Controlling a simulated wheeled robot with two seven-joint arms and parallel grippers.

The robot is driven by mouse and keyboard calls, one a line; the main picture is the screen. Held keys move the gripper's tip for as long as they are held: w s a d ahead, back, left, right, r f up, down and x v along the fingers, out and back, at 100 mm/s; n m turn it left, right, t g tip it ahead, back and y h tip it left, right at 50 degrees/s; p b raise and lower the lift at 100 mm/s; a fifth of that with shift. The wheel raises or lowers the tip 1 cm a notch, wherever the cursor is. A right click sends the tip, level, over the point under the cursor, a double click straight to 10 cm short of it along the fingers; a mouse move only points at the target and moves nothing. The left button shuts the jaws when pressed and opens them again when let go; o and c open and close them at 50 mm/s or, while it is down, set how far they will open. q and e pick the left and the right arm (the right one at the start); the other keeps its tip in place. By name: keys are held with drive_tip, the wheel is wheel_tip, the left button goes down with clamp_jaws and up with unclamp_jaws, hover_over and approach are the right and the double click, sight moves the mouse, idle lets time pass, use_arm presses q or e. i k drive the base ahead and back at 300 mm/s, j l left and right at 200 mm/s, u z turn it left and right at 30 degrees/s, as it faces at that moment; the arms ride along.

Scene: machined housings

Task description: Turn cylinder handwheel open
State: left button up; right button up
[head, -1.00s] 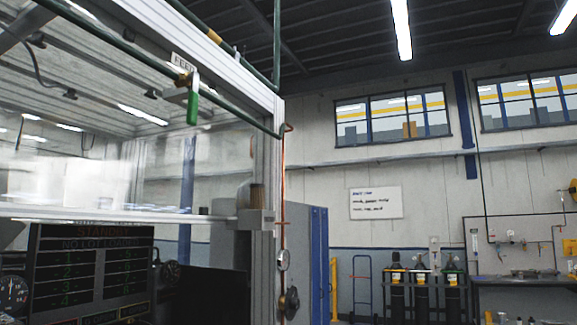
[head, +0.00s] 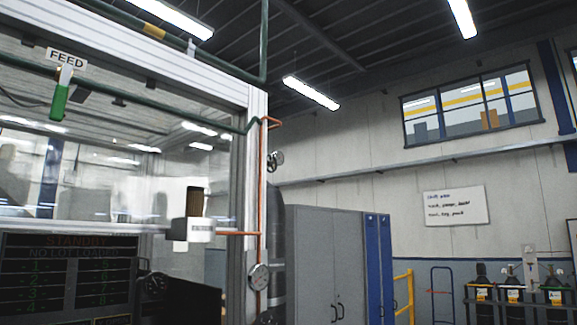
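A small dark handwheel (head: 275,160) shows just right of the enclosure's corner post, above a tall grey cylinder-like body (head: 277,240) partly hidden by the post and copper pipe. I cannot tell from here whether the wheel is open or closed. Several dark gas cylinders (head: 483,297) with yellow labels stand at the back right; their tops are too small to read. Neither of my grippers is in view.
A glazed enclosure with a metal corner post (head: 252,185) fills the left. It carries a green FEED lever (head: 59,101), a gauge (head: 259,276) and a STANDBY display (head: 66,275). Grey cabinets (head: 325,255), a yellow rail (head: 404,290) and a blue hand truck (head: 441,290) stand behind.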

sight(269, 163)
drive_tip(key=l+u, duration=0.15)
drive_tip(key=u, duration=0.25)
drive_tip(key=i+l+u, duration=0.15)
drive_tip(key=l+u, duration=0.15)
drive_tip(key=i+l+u, duration=0.1)
drive_tip(key=l+u, duration=0.2)
drive_tip(key=i+l+u, duration=0.15)
drive_tip(key=l, duration=0.4)
drive_tip(key=i+l+u, duration=0.15)
drive_tip(key=l, duration=0.4)
drive_tip(key=l+u, duration=0.15)
drive_tip(key=l, duration=0.45)
drive_tip(key=i+l, duration=0.1)
drive_tip(key=l, duration=0.95)
drive_tip(key=i+l+u, duration=0.1)
drive_tip(key=l, duration=2)
drive_tip(key=i+u, duration=0.05)
